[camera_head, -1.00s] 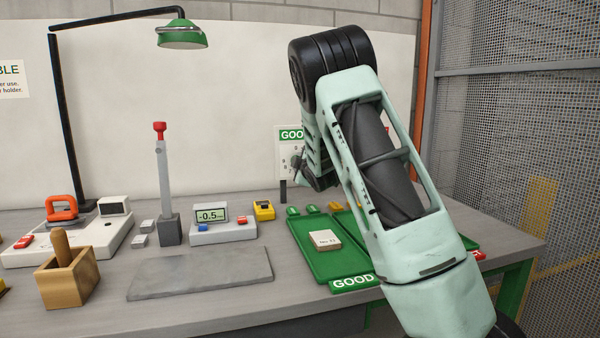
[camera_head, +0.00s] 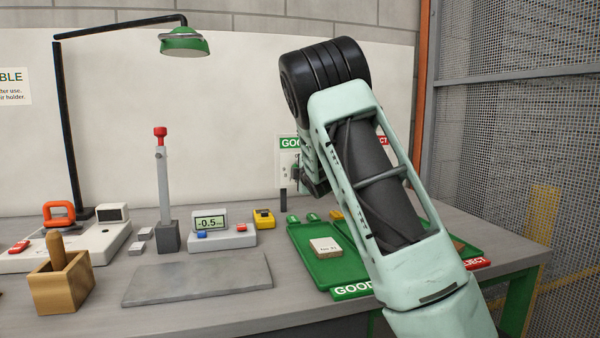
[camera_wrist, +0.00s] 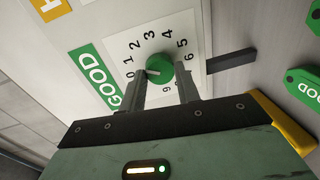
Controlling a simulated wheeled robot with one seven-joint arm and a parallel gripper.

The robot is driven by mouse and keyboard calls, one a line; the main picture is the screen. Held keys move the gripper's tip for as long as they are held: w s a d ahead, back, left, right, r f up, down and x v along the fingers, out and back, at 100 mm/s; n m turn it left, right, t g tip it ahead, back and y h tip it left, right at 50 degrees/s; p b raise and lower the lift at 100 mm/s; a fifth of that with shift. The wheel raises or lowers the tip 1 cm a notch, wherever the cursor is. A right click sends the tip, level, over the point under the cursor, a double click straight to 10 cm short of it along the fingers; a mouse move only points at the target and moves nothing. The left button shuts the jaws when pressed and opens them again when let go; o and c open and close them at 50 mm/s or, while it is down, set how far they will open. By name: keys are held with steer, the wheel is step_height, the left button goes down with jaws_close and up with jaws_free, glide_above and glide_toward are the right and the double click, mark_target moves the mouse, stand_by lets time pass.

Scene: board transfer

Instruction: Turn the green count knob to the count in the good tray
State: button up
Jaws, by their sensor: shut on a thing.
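The green count knob (camera_wrist: 158,68) sits on a white number dial (camera_wrist: 118,42) in the wrist view. My gripper (camera_wrist: 162,70) has one finger on either side of the knob and is shut on it. A short white mark on the knob points left, toward the 0 and 1; I cannot tell exactly which. In the head view my arm hides the knob and most of the dial panel (camera_head: 287,160). The green good tray (camera_head: 312,262) holds one pale labelled block (camera_head: 325,247) in its visible part; my arm covers its right side.
The reject tray's red sign (camera_head: 474,263) shows right of my arm. A display unit (camera_head: 222,238) reading -0.5, a grey slab (camera_head: 197,279) and a wooden holder (camera_head: 62,288) stand to the left. A dark bar (camera_wrist: 230,60) lies beside the dial.

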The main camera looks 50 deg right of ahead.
steer(key=o, duration=1)
steer(key=v, duration=1.7)
steer(key=shift+s, duration=0.2)
